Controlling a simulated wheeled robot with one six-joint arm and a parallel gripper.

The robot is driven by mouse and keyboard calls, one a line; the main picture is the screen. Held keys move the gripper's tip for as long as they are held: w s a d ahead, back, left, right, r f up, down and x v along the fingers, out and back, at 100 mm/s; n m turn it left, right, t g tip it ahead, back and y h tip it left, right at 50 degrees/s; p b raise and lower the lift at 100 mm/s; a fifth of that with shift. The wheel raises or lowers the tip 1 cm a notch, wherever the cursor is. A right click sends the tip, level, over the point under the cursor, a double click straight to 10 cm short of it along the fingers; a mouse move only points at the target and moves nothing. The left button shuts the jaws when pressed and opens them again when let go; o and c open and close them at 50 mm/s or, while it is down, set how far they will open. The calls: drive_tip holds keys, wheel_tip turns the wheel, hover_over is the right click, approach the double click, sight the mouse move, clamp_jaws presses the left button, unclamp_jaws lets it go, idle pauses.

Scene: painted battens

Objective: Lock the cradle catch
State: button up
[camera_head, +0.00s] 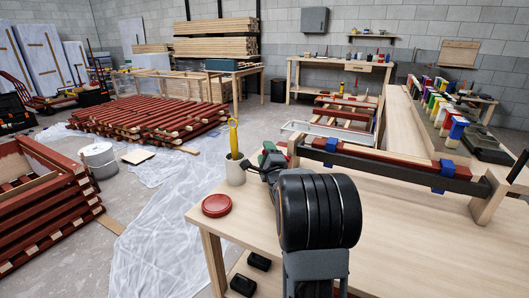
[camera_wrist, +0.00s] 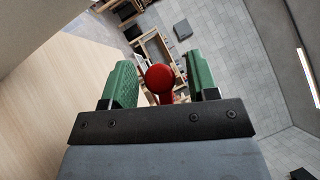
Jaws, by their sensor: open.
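The cradle (camera_head: 489,196) stands on the workbench with pale wooden end blocks, a dark bar along its front and blue clips. A red batten (camera_head: 390,169) lies along it. My gripper (camera_head: 268,157) is at the cradle's left end, partly hidden by my own arm. In the wrist view my gripper (camera_wrist: 161,72) has its green fingers wide apart. A red round knob (camera_wrist: 160,78), seemingly the catch's handle, shows between them with gaps on both sides. Neither finger visibly touches it. The rest of the catch is hidden in the head view.
A white pot (camera_head: 236,173) with a yellow-handled brush and a red round lid (camera_head: 217,205) stand on the bench left of my arm. A row of coloured brushes or samples (camera_head: 440,95) is behind the cradle. The bench top in front of the cradle is clear.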

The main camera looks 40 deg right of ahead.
drive_tip(key=shift+x, duration=1)
drive_tip(key=shift+c, duration=0.4)
clamp_jaws()
